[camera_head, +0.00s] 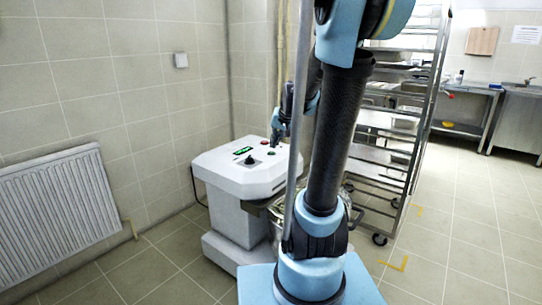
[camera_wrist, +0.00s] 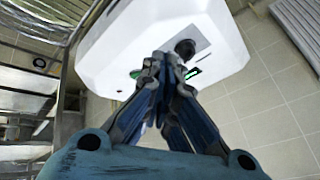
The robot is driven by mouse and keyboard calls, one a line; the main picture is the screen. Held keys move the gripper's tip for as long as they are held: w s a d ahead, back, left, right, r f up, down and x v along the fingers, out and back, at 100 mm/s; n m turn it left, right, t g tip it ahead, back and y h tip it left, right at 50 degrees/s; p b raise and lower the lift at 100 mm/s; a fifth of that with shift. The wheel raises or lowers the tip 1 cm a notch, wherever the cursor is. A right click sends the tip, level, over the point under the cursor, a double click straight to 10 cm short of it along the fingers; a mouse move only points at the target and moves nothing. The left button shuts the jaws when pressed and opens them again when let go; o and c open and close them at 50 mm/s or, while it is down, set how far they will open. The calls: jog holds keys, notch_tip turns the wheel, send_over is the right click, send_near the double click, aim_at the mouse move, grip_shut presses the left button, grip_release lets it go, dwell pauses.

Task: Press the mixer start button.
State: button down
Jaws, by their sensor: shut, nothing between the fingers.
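The white mixer (camera_head: 232,169) stands by the wall in the head view; its top also fills the upper part of the wrist view (camera_wrist: 120,45). Its panel has a green-lit display (camera_head: 243,150), a red button (camera_head: 264,142) and a black knob (camera_head: 249,160). In the wrist view the knob (camera_wrist: 185,48) lies just beyond my fingertips. A small green spot, perhaps the start button (camera_wrist: 135,74), shows left of the fingers. My gripper (camera_head: 274,141) is shut and empty over the panel's right side. The fingers hide part of the panel; I cannot tell whether they touch it.
A metal bowl (camera_head: 277,222) sits beside the mixer, partly behind my arm. A wheeled tray rack (camera_head: 405,150) stands to the right. A radiator (camera_head: 50,215) is on the left wall. Tiled floor is open at the right.

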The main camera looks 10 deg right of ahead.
aim_at(273, 152)
jog(key=w+d+m+t, duration=0.1)
jog(key=w, duration=1)
jog(key=w+d+f+m+t+y, duration=0.1)
jog(key=w+d, duration=0.1)
jog(key=w, duration=0.9)
jog(key=shift+f+t, duration=0.25)
jog(key=shift+t, duration=0.05)
jog(key=shift+f, duration=0.1)
jog(key=shift+f, duration=4.3)
